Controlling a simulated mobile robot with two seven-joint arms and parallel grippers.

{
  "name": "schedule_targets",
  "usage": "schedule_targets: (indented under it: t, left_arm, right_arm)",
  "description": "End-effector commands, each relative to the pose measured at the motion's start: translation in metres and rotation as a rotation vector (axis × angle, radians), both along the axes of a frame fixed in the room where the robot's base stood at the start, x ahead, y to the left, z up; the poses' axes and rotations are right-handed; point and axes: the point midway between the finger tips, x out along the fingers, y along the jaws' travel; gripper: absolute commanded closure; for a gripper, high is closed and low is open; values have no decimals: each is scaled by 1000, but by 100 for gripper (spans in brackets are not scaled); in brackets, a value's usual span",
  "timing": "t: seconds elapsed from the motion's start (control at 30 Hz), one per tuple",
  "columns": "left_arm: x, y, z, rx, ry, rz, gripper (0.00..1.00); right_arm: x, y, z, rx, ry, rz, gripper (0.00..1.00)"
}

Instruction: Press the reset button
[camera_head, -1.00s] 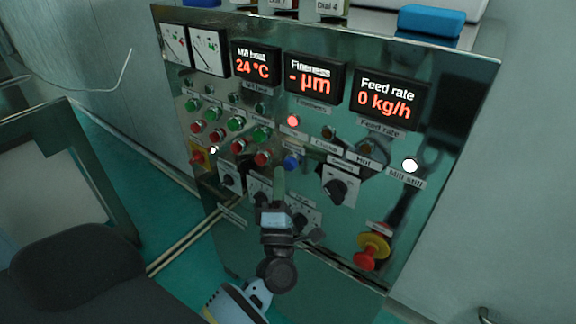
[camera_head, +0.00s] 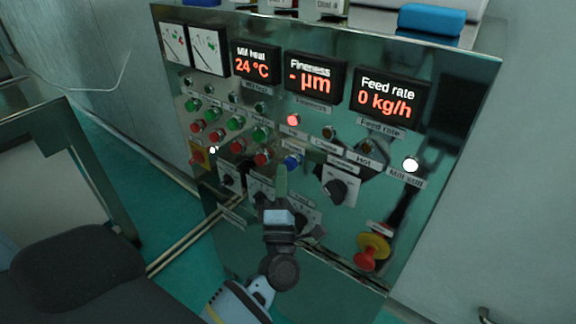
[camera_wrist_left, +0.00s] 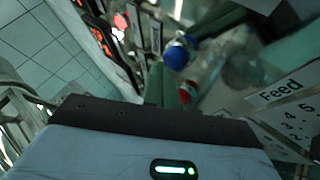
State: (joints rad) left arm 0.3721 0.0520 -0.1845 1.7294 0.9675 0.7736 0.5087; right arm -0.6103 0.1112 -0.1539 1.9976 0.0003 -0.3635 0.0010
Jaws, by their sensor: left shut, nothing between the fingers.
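A blue button (camera_head: 292,161) sits in the lower row of the steel control panel, right of the red buttons; its small label is too small to read. It also shows in the left wrist view (camera_wrist_left: 177,55), just beyond my fingertips. My left gripper (camera_head: 281,171) is shut and empty, its green fingers pointing up the panel, their tips just below and left of the blue button. In the left wrist view the gripper (camera_wrist_left: 167,82) has its tips close to the button; I cannot tell whether they touch it. My right gripper is not in view.
A red button (camera_head: 263,157) is close on the left. Black rotary knobs (camera_head: 335,191) lie below and right, and a red emergency stop on a yellow collar (camera_head: 367,257) is lower right. A red lamp (camera_head: 293,119) glows above. Displays (camera_head: 389,97) line the top.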

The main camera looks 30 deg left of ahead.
Motion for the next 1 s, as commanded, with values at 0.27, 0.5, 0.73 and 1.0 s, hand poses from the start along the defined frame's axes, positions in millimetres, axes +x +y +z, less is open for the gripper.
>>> schedule_targets:
  t: [0.27, 0.5, 0.73, 1.0]
  left_arm:
    - [1, 0, 0, 0, -1, 0, 100]
    - [3, 0, 0, 0, -1, 0, 100]
    - [5, 0, 0, 0, -1, 0, 100]
    - [8, -1, 0, 1, 1, 0, 100]
  right_arm:
    - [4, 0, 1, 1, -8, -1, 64]
    - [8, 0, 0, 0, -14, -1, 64]
    - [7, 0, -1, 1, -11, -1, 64]
    - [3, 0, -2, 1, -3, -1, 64]
